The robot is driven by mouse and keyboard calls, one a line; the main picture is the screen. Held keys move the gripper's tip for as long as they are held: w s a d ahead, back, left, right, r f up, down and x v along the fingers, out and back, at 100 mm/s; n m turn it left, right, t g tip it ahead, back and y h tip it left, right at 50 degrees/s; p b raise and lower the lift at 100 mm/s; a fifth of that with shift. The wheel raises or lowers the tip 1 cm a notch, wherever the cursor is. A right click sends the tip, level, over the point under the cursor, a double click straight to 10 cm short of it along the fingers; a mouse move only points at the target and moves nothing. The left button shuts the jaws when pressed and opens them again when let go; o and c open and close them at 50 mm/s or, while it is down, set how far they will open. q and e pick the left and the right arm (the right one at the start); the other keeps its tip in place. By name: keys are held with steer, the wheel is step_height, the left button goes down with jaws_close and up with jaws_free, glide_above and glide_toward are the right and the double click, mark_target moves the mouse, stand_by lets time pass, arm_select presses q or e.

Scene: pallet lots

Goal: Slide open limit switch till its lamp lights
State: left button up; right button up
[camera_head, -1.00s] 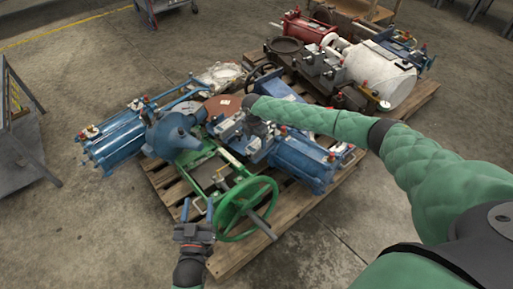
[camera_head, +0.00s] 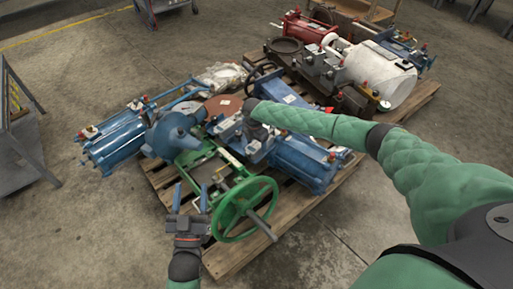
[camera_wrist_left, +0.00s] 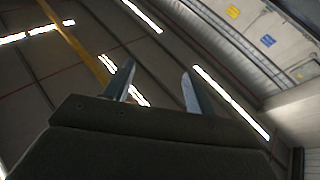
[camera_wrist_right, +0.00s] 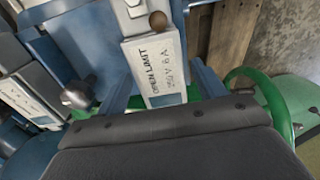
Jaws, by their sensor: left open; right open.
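In the right wrist view the open limit switch (camera_wrist_right: 155,68) is a pale box lettered "OPEN LIMIT". A round brown knob (camera_wrist_right: 158,20) sits at its top end; I see no lit lamp. My right gripper (camera_wrist_right: 163,82) is open, one finger on each side of the box; I cannot tell whether they touch it. In the head view my right gripper (camera_head: 236,130) is over the blue and green valve assembly, and the switch is hard to make out there. My left gripper (camera_head: 190,191) is open and empty, left of the green handwheel; its wrist view shows only the ceiling and walls.
The green handwheel (camera_head: 246,207) stands at the pallet's (camera_head: 225,262) near edge. Blue cylinders (camera_head: 115,140) project left, and another blue cylinder (camera_head: 305,165) lies right. A second loaded pallet (camera_head: 415,103) is behind. A grey cart (camera_head: 25,150) stands at left.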

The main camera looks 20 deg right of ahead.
arm_select(q)
step_height(320, 180, up, 7)
steer(key=s+t+h, duration=0.1)
steer(key=t, duration=0.1)
steer(key=shift+s+a+t+b, duration=0.15)
steer(key=shift+a+t+b, duration=0.2)
steer(key=shift+t, duration=0.05)
arm_select(e)
steer(key=shift+s+f, duration=0.1)
steer(key=shift+f, duration=1.1)
steer(key=c, duration=1)
arm_select(q)
steer(key=shift+r, duration=0.2)
arm_select(e)
steer(key=shift+w+r, duration=0.1)
steer(key=shift+w, duration=0.1)
